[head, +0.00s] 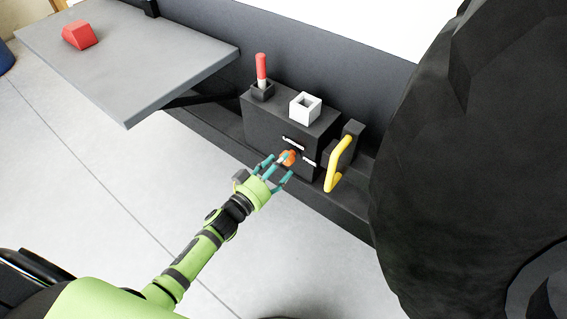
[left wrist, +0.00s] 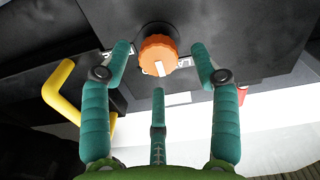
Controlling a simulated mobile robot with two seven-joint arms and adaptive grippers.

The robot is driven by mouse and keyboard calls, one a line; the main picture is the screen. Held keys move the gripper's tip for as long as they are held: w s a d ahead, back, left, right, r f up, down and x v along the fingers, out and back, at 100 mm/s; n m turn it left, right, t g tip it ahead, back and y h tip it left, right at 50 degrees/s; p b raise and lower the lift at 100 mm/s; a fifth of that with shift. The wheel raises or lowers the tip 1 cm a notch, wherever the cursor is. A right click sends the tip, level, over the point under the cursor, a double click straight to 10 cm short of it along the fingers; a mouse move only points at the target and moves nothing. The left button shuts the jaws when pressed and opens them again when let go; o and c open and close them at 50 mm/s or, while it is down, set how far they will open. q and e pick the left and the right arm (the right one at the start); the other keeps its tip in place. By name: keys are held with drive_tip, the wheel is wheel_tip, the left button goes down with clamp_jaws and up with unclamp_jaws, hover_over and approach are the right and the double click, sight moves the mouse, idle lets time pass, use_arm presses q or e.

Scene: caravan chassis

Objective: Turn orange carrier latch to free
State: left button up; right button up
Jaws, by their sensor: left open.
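The orange carrier latch (head: 288,157) is a round ribbed knob on the front face of a dark box (head: 262,128). In the left wrist view the orange latch (left wrist: 158,55) has a white mark on its face, pointing toward the bottom of the picture. My left gripper (head: 278,170) is open, its teal fingers in front of the latch. In the left wrist view the gripper's fingers (left wrist: 160,70) are spread to either side of the latch, with a third finger below it. I cannot tell whether any finger touches it. My right gripper is not in view.
A yellow handle (head: 339,163) is right of the latch. On the box top are a white square socket (head: 305,107) and a red-tipped rod (head: 261,68) in a dark holder. A grey shelf (head: 150,60) carries a red block (head: 79,35). A big black tyre (head: 450,150) stands at right.

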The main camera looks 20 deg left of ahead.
use_arm(q)
drive_tip(key=shift+x, duration=0.8)
drive_tip(key=shift+d, duration=0.1)
drive_tip(key=c, duration=1.1)
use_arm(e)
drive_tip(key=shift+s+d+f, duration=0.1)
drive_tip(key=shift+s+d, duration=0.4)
